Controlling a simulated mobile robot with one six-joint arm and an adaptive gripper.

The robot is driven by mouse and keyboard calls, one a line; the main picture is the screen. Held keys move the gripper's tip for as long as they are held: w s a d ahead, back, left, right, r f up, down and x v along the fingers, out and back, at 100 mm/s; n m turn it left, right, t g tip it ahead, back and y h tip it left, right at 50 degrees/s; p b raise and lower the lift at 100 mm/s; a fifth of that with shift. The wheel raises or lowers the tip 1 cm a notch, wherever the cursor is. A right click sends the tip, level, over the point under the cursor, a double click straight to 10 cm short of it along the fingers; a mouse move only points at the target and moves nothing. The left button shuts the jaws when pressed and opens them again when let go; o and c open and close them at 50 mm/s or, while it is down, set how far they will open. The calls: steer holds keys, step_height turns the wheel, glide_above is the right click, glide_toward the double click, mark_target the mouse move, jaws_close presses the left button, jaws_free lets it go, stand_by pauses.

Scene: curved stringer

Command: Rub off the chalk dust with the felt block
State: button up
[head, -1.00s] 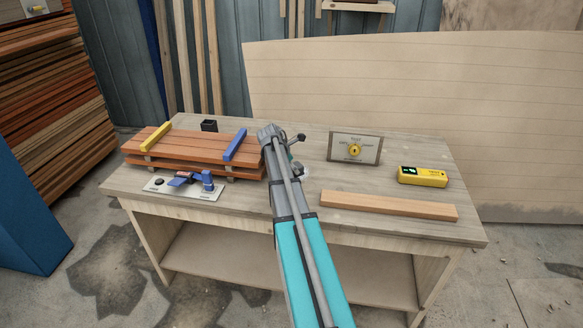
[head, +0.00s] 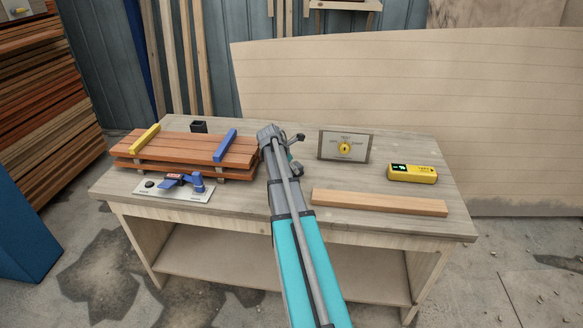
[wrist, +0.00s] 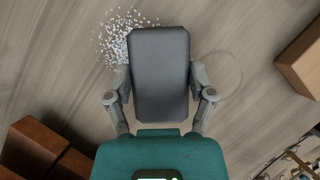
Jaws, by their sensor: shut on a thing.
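The felt block (wrist: 160,70) is a dark grey rectangular block in the wrist view. My gripper (wrist: 161,78) is shut on it, with one finger on each side. The chalk dust (wrist: 122,35) is a patch of white specks on the wooden bench top, at the upper left of the block. The block overlaps the patch's right and lower edge in this view. I cannot tell whether the block touches the bench. In the head view my arm hides the block and the dust.
On the bench (head: 240,207), stacked reddish boards (head: 180,150) and a blue clamp tool on a plate (head: 172,188) stand left of my arm. A dial panel (head: 344,147), a yellow meter (head: 412,173) and a wooden bar (head: 380,202) are to the right.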

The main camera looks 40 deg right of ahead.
mark_target(301, 164)
steer(key=shift+s+d, duration=0.1)
steer(key=shift+s+d+f, duration=0.15)
steer(key=shift+s+d, duration=0.95)
steer(key=shift+s, duration=0.25)
steer(key=shift+d, duration=0.1)
steer(key=shift+w+d, duration=0.75)
steer(key=shift+w+a, duration=0.1)
steer(key=shift+w, duration=0.05)
steer(key=shift+w+a, duration=1.15)
steer(key=shift+w, duration=0.1)
steer(key=shift+w+a, duration=0.1)
